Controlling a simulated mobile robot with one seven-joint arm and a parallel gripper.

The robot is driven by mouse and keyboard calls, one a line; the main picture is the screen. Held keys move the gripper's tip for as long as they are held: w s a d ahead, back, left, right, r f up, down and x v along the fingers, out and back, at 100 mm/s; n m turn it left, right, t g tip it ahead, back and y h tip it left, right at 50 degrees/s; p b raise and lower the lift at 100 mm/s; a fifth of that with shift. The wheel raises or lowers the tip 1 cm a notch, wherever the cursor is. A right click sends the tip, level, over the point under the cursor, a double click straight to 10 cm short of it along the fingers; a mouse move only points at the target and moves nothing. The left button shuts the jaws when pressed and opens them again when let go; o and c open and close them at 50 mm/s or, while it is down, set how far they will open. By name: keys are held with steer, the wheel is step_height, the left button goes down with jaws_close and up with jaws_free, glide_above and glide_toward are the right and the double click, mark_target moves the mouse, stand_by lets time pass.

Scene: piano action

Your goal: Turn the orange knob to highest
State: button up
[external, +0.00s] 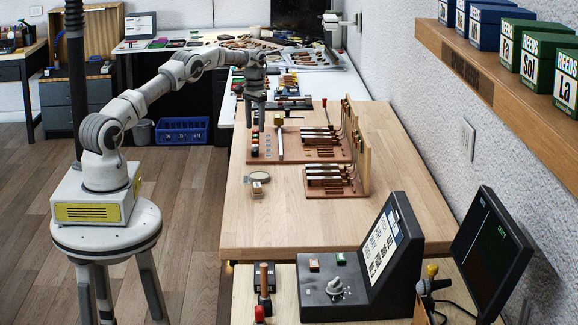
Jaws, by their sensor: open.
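My gripper (255,118) points down with its fingers apart and nothing visible between them. It is over the left edge of the red-brown piano action board (290,158), above a short row of small coloured pieces (255,143). They are too small to tell apart, and I cannot make out an orange knob among them for certain. A grey knob (335,288) sits on the dark control console (318,305) in the foreground, well away from my gripper.
The table's front half is mostly bare. A monitor (492,255) stands at right. A blue crate (182,131) is on the floor.

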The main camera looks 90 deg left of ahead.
step_height(320, 180, up, 12)
steer(key=p, duration=0.3)
steer(key=shift+r, duration=0.2)
